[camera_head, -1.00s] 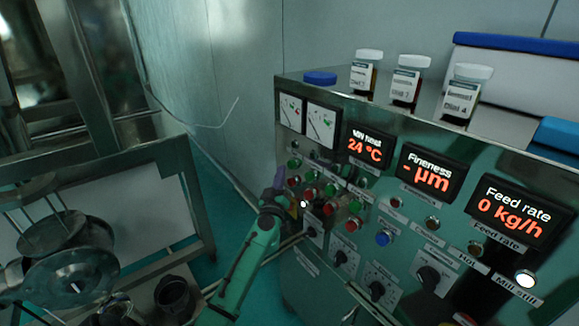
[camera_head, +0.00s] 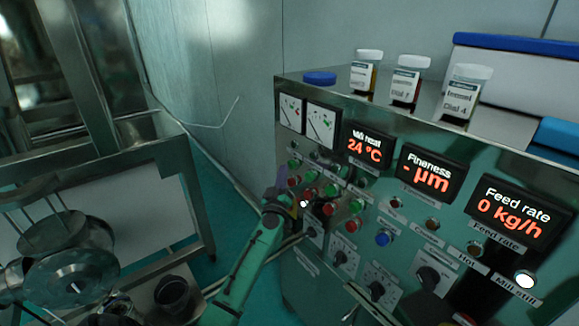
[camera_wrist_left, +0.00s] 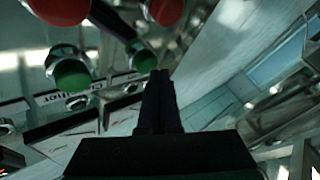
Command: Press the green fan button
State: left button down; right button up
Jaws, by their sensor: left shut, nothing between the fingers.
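Several green buttons sit on the control panel in pairs with red ones. In the head view, one green button (camera_head: 295,163) is just beyond my left gripper (camera_head: 283,180); others sit to its right. I cannot read which is the fan button. In the left wrist view, my left gripper (camera_wrist_left: 160,74) is shut and empty. Its tips are close to a dark green button (camera_wrist_left: 138,52). A brighter green button (camera_wrist_left: 72,73) is further left, and a red button (camera_wrist_left: 162,8) is above. I cannot tell whether the tips touch anything. My right gripper is out of view.
Lit displays such as the temperature display (camera_head: 365,146) and several knobs (camera_head: 341,258) fill the panel. Labelled jars (camera_head: 406,80) stand on top. A metal frame (camera_head: 190,200) stands left, with a dark cup (camera_head: 172,294) below.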

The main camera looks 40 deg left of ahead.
pick_arm(q)
jog(key=shift+w+d, duration=0.15)
jog(key=shift+w, duration=0.35)
dwell(0.6)
jog(key=shift+s, duration=0.1)
jog(key=shift+s+a+p, duration=0.25)
jog(key=shift+s+p, duration=0.15)
jog(key=shift+s, duration=0.4)
jog(key=shift+s, duration=0.1)
jog(key=s, duration=0.1)
jog(key=s+a+p, duration=0.1)
jog(key=s, duration=0.2)
jog(key=shift+s+a+p, duration=0.25)
jog(key=shift+s+p, duration=0.05)
jog(key=shift+p, duration=0.05)
dwell(0.6)
